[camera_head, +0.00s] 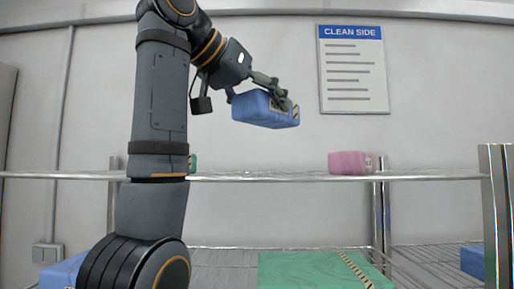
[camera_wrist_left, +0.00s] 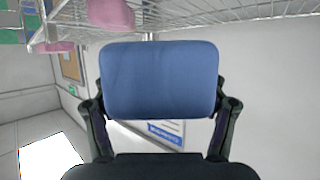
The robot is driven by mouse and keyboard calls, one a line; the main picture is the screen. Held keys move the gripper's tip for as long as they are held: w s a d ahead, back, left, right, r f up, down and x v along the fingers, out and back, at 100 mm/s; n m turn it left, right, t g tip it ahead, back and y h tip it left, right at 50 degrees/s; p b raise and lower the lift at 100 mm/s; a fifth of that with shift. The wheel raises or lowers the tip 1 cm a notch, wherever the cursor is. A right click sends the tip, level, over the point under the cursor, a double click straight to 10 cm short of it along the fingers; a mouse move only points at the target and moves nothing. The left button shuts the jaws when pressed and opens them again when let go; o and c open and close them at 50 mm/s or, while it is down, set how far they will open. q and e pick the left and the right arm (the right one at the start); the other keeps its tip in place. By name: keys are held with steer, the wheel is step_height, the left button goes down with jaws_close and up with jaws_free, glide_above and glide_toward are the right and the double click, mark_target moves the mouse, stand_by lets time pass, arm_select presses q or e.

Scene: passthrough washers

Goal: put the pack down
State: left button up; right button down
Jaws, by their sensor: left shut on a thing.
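A blue pack (camera_head: 262,110) is held in the air above the upper wire shelf (camera_head: 250,177) in the head view. My left gripper (camera_head: 284,98) is shut on it. In the left wrist view the blue pack (camera_wrist_left: 160,80) sits between the two fingers of my left gripper (camera_wrist_left: 160,110), with a finger at each side. The pack is apart from the shelf, with clear space below it. My right gripper is not in view.
A pink pack (camera_head: 351,163) stands on the upper shelf to the right. A green pack (camera_head: 320,270) and blue packs (camera_head: 472,261) lie lower down. A CLEAN SIDE sign (camera_head: 353,70) hangs on the wall. Between my arm and the pink pack the upper shelf is bare.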

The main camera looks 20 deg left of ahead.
arm_select(q)
steer(key=s+d+r+b, duration=0.1)
steer(key=s+d+r, duration=0.1)
steer(key=s, duration=0.4)
steer(key=shift+d+r, duration=0.4)
steer(key=shift+d, duration=0.3)
